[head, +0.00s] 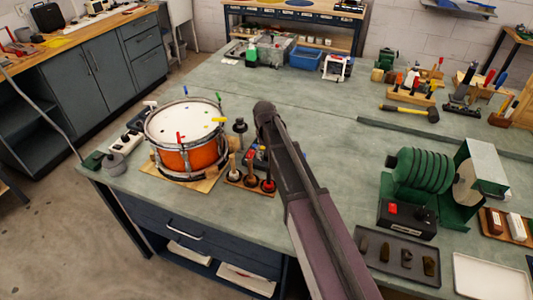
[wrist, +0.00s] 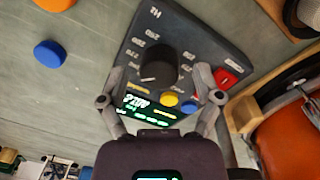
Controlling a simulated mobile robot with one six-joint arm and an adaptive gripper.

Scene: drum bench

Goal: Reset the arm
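My arm (head: 312,205) reaches from the bottom edge of the head view up and left over the bench. In the head view my gripper is hidden behind the arm. In the wrist view my gripper (wrist: 160,80) is open, its two fingers spread apart with nothing held. Between and beyond the fingers is a dark control box (wrist: 190,42) with a black knob (wrist: 158,66), a red button (wrist: 226,77), a yellow button, a blue button and a lit green display. I cannot tell whether the fingers touch the box.
An orange drum (head: 186,158) stands on a wooden base left of my arm, and its side shows in the wrist view (wrist: 290,146). Short handled tools (head: 251,178) stand between drum and arm. A green machine (head: 420,172) is at right. The bench (head: 330,110) behind is mostly clear.

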